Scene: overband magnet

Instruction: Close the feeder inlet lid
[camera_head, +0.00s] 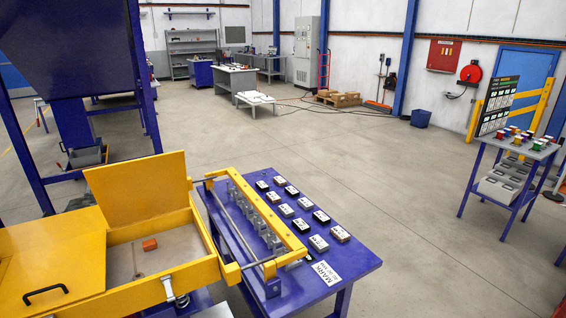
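A yellow feeder box (170,278) stands at the lower left, with an open top and a grey floor. A yellow panel (137,188), which looks like the inlet lid, stands raised at the back edge of the opening. Another yellow panel with a black handle (46,292) lies left of the opening; I cannot tell whether it is a separate lid. A small orange-red block (149,245) lies inside the box. My gripper is not in view.
A blue table (345,275) right of the box holds a yellow frame (262,215) with metal rods and several small labelled blocks. A blue steel structure (85,60) rises behind the box. A side table (515,145) with coloured items stands at right. The floor between is clear.

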